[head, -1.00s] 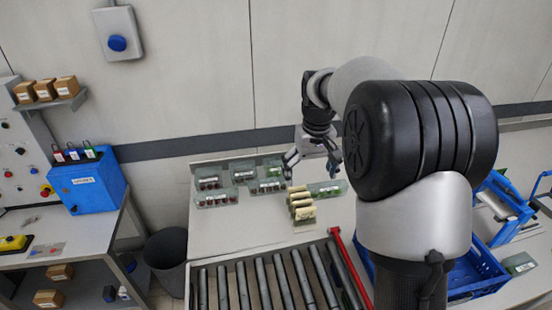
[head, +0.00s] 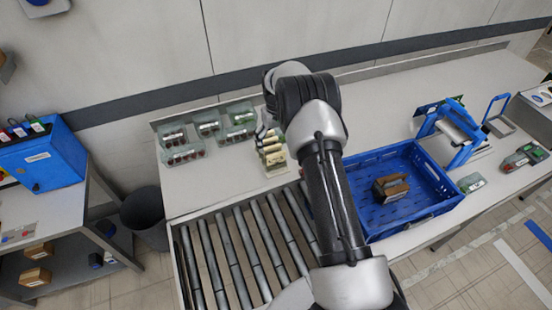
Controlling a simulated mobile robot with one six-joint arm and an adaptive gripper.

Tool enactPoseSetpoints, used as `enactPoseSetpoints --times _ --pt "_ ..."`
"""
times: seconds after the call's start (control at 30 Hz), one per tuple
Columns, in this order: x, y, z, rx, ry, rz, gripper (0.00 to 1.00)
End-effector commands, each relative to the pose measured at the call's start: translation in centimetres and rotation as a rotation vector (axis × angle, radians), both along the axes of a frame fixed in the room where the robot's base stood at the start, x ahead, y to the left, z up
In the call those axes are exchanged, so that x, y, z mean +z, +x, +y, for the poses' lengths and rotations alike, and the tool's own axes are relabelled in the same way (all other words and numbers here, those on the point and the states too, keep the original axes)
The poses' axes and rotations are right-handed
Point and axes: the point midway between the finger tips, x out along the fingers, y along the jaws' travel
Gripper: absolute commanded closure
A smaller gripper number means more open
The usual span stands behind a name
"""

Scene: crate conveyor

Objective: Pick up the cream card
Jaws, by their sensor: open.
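Several cream cards (head: 275,159) stand in a short row, one behind another, on the grey table near the end of the roller conveyor. Which single card the task means cannot be told. My gripper (head: 264,126) is open, small in the view, just beyond and above the far end of the row. My arm hides part of it and the space to its right. Whether a finger touches a card cannot be told.
Grey-green trays with small cylinders (head: 184,157) stand left of the cards. The roller conveyor (head: 230,255) lies in front.

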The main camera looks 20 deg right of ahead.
Motion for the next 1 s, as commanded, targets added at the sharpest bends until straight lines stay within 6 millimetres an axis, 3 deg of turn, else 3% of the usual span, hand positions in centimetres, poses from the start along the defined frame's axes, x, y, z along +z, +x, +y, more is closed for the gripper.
enactPoseSetpoints --times 0.1,0.37,0.63,0.93,1.0 --pt "-1.9 0.0 0.0 0.0 0.0 0.001 0.1" --pt "-3.8 0.0 0.0 0.0 0.0 0.001 0.1" --pt "-7.6 0.1 -0.1 0.0 0.0 0.0 0.1" --pt "-8.1 0.1 -0.1 0.0 0.0 -0.001 0.1" --pt "-8.1 0.1 -0.1 0.0 0.0 -0.001 0.14"
